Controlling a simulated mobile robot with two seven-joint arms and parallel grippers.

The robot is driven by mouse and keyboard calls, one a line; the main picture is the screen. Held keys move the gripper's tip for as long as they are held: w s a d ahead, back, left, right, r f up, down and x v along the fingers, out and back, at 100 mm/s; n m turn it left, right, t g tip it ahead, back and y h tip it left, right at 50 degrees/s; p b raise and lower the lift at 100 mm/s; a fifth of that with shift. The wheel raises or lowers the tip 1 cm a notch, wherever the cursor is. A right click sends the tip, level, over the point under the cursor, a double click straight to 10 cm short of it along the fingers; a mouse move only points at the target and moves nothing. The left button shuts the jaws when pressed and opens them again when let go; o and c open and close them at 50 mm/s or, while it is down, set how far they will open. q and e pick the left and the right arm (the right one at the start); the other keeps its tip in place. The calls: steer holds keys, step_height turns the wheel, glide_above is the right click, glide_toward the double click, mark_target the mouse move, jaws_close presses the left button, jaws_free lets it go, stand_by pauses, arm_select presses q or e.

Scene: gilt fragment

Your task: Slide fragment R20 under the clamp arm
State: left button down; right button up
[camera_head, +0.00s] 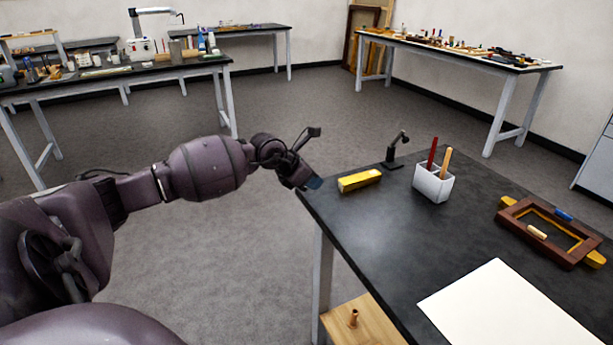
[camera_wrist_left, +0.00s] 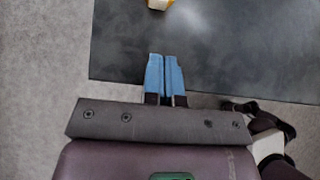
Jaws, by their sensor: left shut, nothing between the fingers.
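A yellow gilt bar (camera_head: 360,180), which I take to be fragment R20, lies on the dark worktable near its far left corner. Its end (camera_wrist_left: 158,4) shows at the top edge of the left wrist view. A small black clamp (camera_head: 395,150) with a raised, tilted arm stands just behind and right of the bar. My left gripper (camera_head: 315,183) is at the table's left corner, left of the bar and apart from it. Its blue fingers (camera_wrist_left: 164,70) are shut together and empty, over the table edge in the wrist view. My right gripper is not in view.
A white holder (camera_head: 432,186) with a red and a tan stick stands right of the clamp. A brown frame (camera_head: 550,230) with yellow parts lies farther right. A white sheet (camera_head: 505,310) lies in front. The dark tabletop (camera_head: 385,235) between is clear.

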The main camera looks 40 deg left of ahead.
mark_target(374, 174)
arm_select(q)
steer(key=w+f, duration=0.1)
steer(key=w+d, duration=0.1)
steer(key=w+f+b, duration=0.1)
steer(key=w, duration=0.1)
steer(key=shift+w+d+f, duration=0.1)
steer(key=shift+d+f, duration=0.25)
steer(key=shift+d, duration=0.05)
steer(key=shift+w+d+r, duration=0.1)
steer(key=shift+w+d, duration=0.25)
steer(key=shift+w, duration=0.5)
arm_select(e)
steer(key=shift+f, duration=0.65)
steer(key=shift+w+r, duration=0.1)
